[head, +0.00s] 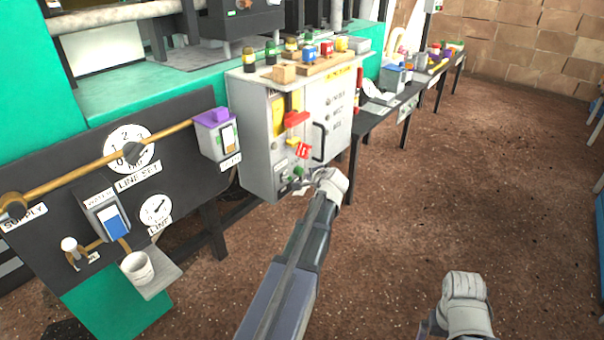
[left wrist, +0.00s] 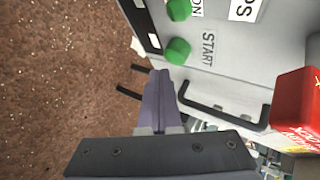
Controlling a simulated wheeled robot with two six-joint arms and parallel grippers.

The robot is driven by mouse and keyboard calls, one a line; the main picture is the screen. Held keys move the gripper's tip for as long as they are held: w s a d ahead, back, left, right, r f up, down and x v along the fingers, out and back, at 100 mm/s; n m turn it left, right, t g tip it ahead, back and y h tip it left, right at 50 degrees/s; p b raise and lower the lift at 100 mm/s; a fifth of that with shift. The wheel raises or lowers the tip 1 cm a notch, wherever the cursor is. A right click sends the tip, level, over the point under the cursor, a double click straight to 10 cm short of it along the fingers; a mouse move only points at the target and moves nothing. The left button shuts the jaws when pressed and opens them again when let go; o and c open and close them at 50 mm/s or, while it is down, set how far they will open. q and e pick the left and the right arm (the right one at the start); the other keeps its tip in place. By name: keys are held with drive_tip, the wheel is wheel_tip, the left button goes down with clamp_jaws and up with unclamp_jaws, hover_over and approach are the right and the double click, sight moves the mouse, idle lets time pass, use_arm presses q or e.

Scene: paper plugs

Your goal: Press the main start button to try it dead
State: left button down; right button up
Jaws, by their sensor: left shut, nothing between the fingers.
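The grey cabinet (head: 258,130) stands at centre in the head view. The left wrist view shows its face (left wrist: 232,62) with a green button (left wrist: 177,51) beside the word START and another green button (left wrist: 179,10) by a partly cut-off label. A green button also shows low on the cabinet in the head view (head: 298,171). My left gripper (head: 311,178) is shut and empty at the cabinet's lower front. In the left wrist view its fingertips (left wrist: 158,74) are close to the START button; I cannot tell whether they touch. My right arm's grey end shows at lower right, its fingers indistinct.
A red lever (head: 296,119) and a red tag (head: 303,150) are on the cabinet above the buttons. A black handle (left wrist: 225,108) juts out near my fingers. A dark panel with dials (head: 85,170) stands left. The brown floor (head: 440,190) is open to the right.

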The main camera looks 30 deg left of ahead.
use_arm(q)
drive_tip(key=shift+a, duration=0.1)
idle(0.7)
drive_tip(key=shift+a, duration=0.35)
drive_tip(key=shift+a, duration=0.5)
idle(1.0)
drive_tip(key=shift+d, duration=0.95)
drive_tip(key=d, duration=0.5)
drive_tip(key=shift+s, duration=0.2)
idle(0.6)
